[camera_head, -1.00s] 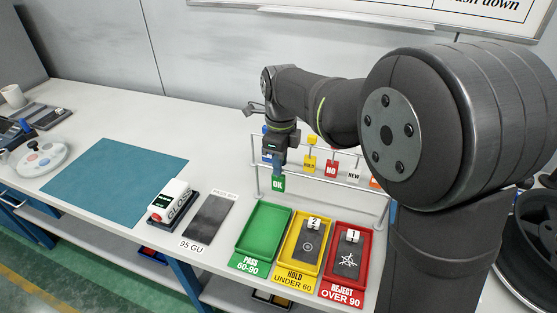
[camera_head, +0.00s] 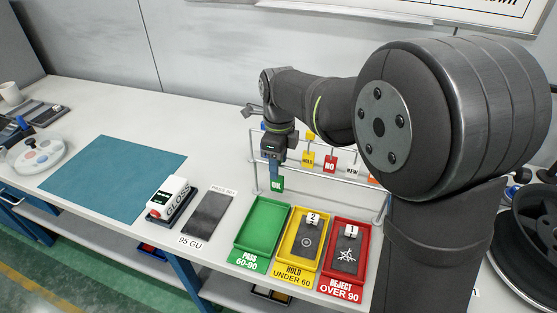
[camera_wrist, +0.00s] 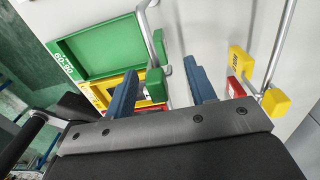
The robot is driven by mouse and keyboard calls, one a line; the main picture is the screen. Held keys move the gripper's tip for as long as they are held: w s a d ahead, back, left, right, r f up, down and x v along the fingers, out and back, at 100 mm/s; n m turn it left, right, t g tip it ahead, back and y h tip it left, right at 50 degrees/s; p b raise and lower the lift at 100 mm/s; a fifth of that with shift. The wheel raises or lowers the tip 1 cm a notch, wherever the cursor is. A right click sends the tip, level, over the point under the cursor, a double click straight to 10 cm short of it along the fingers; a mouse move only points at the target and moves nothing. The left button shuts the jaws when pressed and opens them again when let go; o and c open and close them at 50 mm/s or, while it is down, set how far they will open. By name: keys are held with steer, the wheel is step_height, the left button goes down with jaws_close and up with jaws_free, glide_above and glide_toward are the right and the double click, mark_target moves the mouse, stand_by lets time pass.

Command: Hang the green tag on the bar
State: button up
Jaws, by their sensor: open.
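The green tag (camera_head: 277,185), marked OK, is at the left end of the rack's front bar (camera_head: 322,177) in the head view. It hangs upright below the bar's level. In the wrist view the green tag (camera_wrist: 156,84) lies by a metal rod, in the gap between my two blue fingers. My gripper (camera_wrist: 162,62) is open, with a finger on each side of the tag and space beside it. In the head view my gripper (camera_head: 276,168) is just above the tag. Whether the tag's top loops over the bar is not clear.
Yellow (camera_head: 308,158), red (camera_head: 330,163) and white (camera_head: 353,171) tags are on the rack to the right. Green (camera_head: 243,255), yellow (camera_head: 285,258) and red (camera_head: 332,270) trays stand in front. The blue mat (camera_head: 115,178) to the left is clear.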

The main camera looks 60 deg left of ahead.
steer(key=shift+r, duration=0.1)
step_height(320, 180, up, 17)
steer(key=shift+w, duration=0.15)
steer(key=shift+a+r, duration=0.1)
stand_by(0.3)
step_height(320, 180, down, 16)
steer(key=shift+f, duration=0.25)
stand_by(0.5)
steer(key=shift+f, duration=0.15)
